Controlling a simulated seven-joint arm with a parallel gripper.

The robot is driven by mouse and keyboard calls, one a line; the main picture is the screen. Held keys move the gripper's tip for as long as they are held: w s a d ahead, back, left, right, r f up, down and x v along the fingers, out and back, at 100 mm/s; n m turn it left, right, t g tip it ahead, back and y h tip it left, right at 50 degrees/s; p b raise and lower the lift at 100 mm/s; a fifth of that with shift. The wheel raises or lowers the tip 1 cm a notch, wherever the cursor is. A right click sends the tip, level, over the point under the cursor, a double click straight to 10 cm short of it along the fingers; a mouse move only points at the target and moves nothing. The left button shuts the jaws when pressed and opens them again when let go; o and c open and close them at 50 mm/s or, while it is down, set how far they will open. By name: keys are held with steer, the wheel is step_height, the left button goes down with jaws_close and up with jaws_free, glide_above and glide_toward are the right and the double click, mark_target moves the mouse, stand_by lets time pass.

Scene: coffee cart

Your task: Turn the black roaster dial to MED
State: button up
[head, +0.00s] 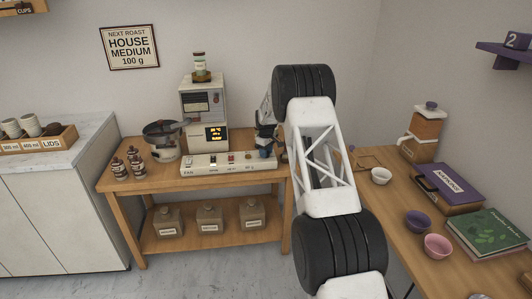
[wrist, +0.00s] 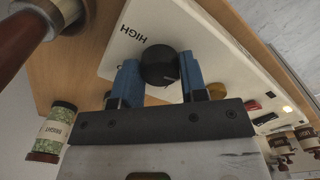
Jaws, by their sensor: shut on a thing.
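The black roaster dial (wrist: 159,64) is a round knob on the cream control panel (wrist: 203,38) in the wrist view. The word HIGH is printed on the panel beside it, upside down in this view. A small pale mark shows on the dial near one finger; the MED mark cannot be seen. My gripper (wrist: 160,78) has its blue fingers on either side of the dial and is shut on it. In the head view my gripper (head: 266,146) is at the right end of the control panel (head: 215,163), and the dial is hidden there.
The roaster (head: 203,108) stands behind the panel, with a black pan (head: 164,132) to its left. Small jars (head: 120,168) stand at the table's left. A green-filled jar (wrist: 54,128) shows near my gripper in the wrist view. A sign (head: 130,47) reads HOUSE MEDIUM.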

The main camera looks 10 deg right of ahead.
steer(key=shift+m, duration=0.4)
steer(key=m, duration=1)
steer(key=shift+r, duration=0.1)
steer(key=m, duration=0.6)
steer(key=shift+m, duration=0.4)
steer(key=m, duration=0.3)
steer(key=shift+m, duration=0.3)
steer(key=m, duration=0.6)
steer(key=shift+m, duration=0.3)
